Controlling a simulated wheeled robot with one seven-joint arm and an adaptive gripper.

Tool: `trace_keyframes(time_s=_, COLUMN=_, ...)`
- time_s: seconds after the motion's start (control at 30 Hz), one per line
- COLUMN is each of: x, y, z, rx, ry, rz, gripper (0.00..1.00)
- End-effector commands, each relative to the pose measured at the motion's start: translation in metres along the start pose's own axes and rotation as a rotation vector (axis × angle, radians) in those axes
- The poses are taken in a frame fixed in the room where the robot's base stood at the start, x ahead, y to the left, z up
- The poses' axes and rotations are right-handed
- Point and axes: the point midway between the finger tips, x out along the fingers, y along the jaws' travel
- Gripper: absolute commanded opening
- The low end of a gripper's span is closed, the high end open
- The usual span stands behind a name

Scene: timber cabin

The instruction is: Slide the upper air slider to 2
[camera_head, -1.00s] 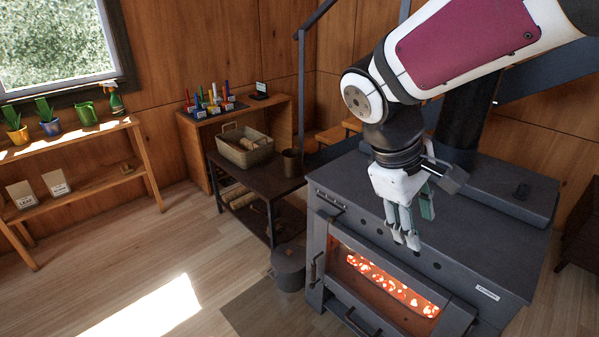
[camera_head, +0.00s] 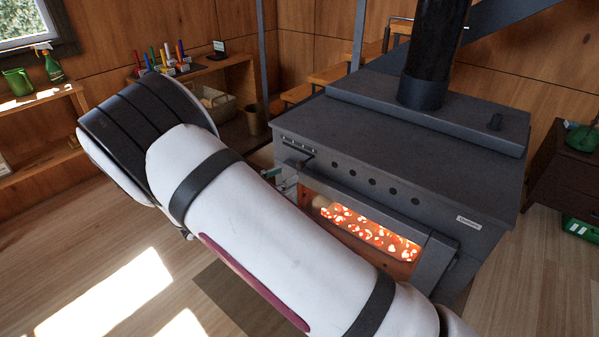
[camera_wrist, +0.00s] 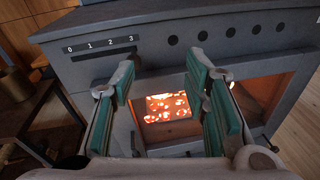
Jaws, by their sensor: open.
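The stove (camera_head: 390,150) shows its upper air slider scale (camera_wrist: 100,43) at the top left of its front in the wrist view, marked 0, 1, 2, 3 from left to right. The slider area (camera_head: 300,150) is small in the head view. My gripper (camera_wrist: 162,68) is open and empty in front of the stove, its green-padded fingers spread below and right of the scale. The left fingertip appears near the 3 end; contact cannot be told. In the head view my arm mostly hides the gripper.
Glowing embers (camera_head: 370,232) show through the stove window below the slider. Round holes (camera_head: 372,182) line the upper front. A stovepipe (camera_head: 432,60) rises from the top. A low table with a basket (camera_head: 216,103) stands left of the stove.

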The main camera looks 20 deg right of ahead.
Motion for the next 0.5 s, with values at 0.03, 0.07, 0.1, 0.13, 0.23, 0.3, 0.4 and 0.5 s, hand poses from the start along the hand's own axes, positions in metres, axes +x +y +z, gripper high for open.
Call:
trace_keyframes(time_s=0.03, x=-0.004, y=0.008, z=-0.018, rx=-0.037, ry=-0.029, rz=0.04, gripper=0.42)
trace_keyframes(time_s=0.07, x=-0.007, y=0.013, z=-0.025, rx=-0.055, ry=-0.043, rz=0.062, gripper=0.42)
trace_keyframes(time_s=0.1, x=-0.01, y=0.017, z=-0.032, rx=-0.074, ry=-0.059, rz=0.086, gripper=0.42)
trace_keyframes(time_s=0.13, x=-0.011, y=0.02, z=-0.037, rx=-0.086, ry=-0.069, rz=0.101, gripper=0.42)
trace_keyframes(time_s=0.23, x=-0.015, y=0.026, z=-0.046, rx=-0.11, ry=-0.091, rz=0.132, gripper=0.42)
trace_keyframes(time_s=0.3, x=-0.014, y=0.028, z=-0.047, rx=-0.115, ry=-0.097, rz=0.14, gripper=0.42)
trace_keyframes(time_s=0.4, x=-0.005, y=0.029, z=-0.046, rx=-0.115, ry=-0.098, rz=0.138, gripper=0.42)
trace_keyframes(time_s=0.5, x=0.009, y=0.03, z=-0.045, rx=-0.116, ry=-0.097, rz=0.137, gripper=0.42)
